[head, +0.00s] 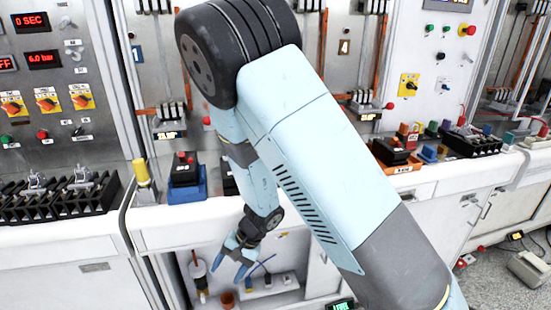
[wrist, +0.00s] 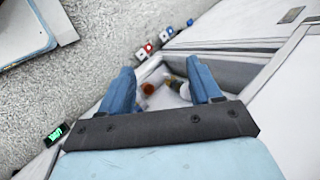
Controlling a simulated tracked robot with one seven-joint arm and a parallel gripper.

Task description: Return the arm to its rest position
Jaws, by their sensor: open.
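My arm, light blue and grey, crosses the middle of the head view and folds down in front of the bench. My gripper (head: 243,262) hangs below the bench top's front edge, pointing down, its two blue fingers apart. In the wrist view my gripper (wrist: 166,88) is also open, with nothing held between the fingers. Beyond the fingers, an open lower compartment holds a small orange-brown pot (wrist: 148,88) and a bottle-like item (wrist: 178,84); neither appears to be gripped.
The white bench top (head: 165,228) carries a blue-based breaker unit (head: 186,180) and a yellow-topped post (head: 142,175). Black terminal blocks (head: 60,200) stand at left. An orange-based unit (head: 397,155) stands right of my arm. Speckled floor (wrist: 110,30) shows in the wrist view.

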